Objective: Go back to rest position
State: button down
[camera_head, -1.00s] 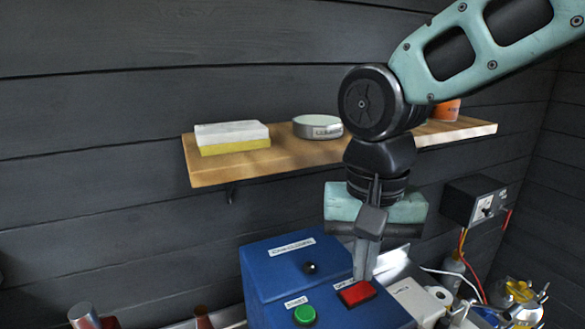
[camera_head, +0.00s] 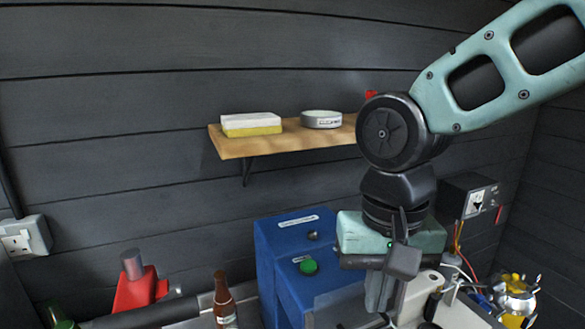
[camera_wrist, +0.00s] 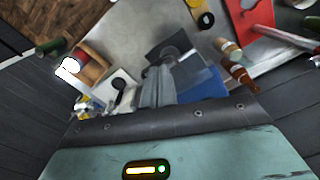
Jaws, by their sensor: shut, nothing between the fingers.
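My gripper (camera_head: 385,290) hangs pointing down in the head view, its fingers together with nothing held. It is in front of the right part of the blue machine (camera_head: 283,240) and hides part of it, including where the red button was seen. The machine's green button (camera_head: 309,266) and small black knob (camera_head: 312,235) show left of my gripper. In the wrist view my gripper (camera_wrist: 160,88) is seen from above, with the blue machine (camera_wrist: 203,84) just beside the fingers. I see no contact between the fingers and the machine.
A wooden shelf (camera_head: 232,145) on the wall holds a sponge (camera_head: 251,124) and a round tin (camera_head: 321,119). A brown bottle (camera_head: 224,302) and a red device (camera_head: 135,292) stand left of the machine. A black wall box (camera_head: 468,204) and a metal pot (camera_head: 514,297) are at right.

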jog(key=s+d+f+n+b, duration=0.1)
jog(key=s+f+n+b, duration=0.3)
jog(key=f, duration=0.4)
jog(key=s+d+f+n+b, duration=0.2)
jog(key=s+f+n+b, duration=0.2)
jog(key=f, duration=0.5)
jog(key=shift+s+d+f+b, duration=0.15)
jog(key=shift+s+d+b, duration=0.15)
jog(key=shift+s+b, duration=0.7)
jog(key=shift+w, duration=0.3)
